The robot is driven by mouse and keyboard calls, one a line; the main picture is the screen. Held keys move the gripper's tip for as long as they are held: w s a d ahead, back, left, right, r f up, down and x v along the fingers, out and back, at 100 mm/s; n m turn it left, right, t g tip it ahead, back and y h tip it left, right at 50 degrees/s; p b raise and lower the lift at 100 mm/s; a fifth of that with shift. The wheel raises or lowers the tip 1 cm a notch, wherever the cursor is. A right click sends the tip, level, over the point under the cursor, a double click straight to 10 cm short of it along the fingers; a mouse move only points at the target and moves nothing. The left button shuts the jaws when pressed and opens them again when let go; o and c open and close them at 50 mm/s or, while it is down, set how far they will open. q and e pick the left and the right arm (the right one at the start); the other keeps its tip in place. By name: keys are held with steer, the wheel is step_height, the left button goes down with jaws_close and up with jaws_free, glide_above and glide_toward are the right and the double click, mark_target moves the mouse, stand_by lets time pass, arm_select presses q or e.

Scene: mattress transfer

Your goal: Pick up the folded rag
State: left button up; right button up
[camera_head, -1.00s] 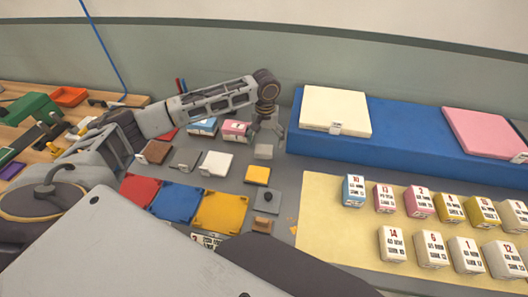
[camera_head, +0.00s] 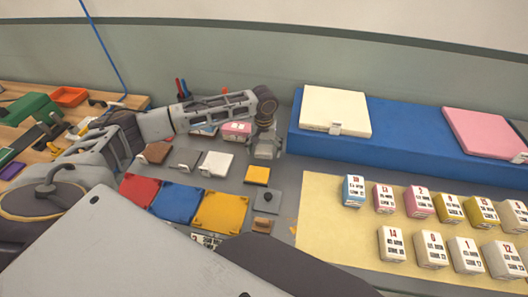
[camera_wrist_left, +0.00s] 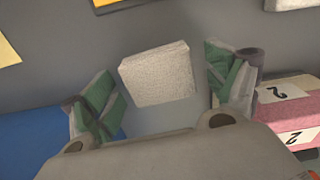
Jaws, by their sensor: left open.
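The folded rag (camera_wrist_left: 155,74) is a small, pale grey, rough-textured square block lying on the grey table. In the left wrist view it sits between the two green-padded fingers of my left gripper (camera_wrist_left: 166,88), with a gap on both sides. In the head view my left gripper (camera_head: 264,149) points down at the rag's place and mostly covers it. The gripper is open and holds nothing. My right gripper is not in view.
A pink box (camera_wrist_left: 288,108) stands close beside one finger; a blue platform (camera_wrist_left: 32,142) lies on the other side. A yellow block (camera_head: 257,175) and a white block (camera_head: 217,164) are nearby. A cream mat (camera_head: 330,240) with several numbered boxes is to the right.

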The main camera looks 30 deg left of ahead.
mark_target(264, 149)
arm_select(q)
steer(key=shift+c, duration=0.3)
steer(key=c, duration=0.9)
steer(key=shift+r, duration=0.1)
steer(key=shift+r, duration=4.95)
steer(key=o, duration=0.3)
steer(key=c, duration=0.4)
